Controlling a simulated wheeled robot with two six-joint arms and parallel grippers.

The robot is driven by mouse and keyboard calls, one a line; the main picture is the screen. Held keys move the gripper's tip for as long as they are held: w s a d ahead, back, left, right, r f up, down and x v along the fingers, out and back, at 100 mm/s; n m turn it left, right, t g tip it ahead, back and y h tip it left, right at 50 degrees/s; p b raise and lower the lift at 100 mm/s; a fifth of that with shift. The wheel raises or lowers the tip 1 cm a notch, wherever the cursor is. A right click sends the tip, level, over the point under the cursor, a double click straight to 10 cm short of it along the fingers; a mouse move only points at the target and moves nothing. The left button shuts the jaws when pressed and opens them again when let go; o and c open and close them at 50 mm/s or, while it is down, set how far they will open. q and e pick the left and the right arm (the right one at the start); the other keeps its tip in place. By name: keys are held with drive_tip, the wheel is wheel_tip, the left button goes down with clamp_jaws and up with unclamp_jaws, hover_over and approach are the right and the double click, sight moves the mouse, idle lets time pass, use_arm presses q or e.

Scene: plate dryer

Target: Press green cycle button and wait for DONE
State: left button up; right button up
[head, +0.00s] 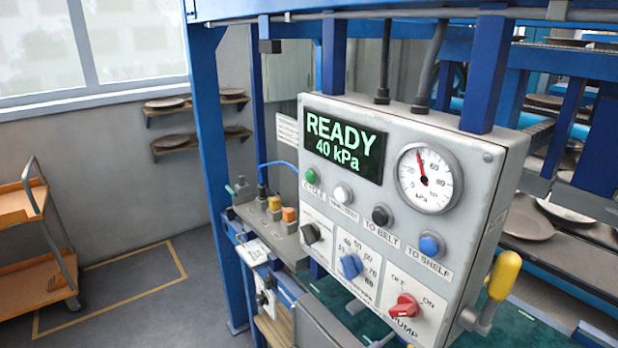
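A grey control panel (290,218) stands in the middle of the head view, tilted toward me. The green cycle button (311,177) is at its left, above the label CYCLE. The display (344,137) above it reads READY and 40 kPa in green letters. A round kPa gauge (428,178) sits at the upper right of the panel, its red needle pointing up and slightly left. Neither of my grippers shows in the head view, and nothing covers the green button.
White, black and blue buttons (430,245) run right of the green one. Below are a blue knob (351,266) and a red PUMP knob (404,307). A yellow-handled lever (503,276) sticks out at the right. An orange cart (22,240) stands at left.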

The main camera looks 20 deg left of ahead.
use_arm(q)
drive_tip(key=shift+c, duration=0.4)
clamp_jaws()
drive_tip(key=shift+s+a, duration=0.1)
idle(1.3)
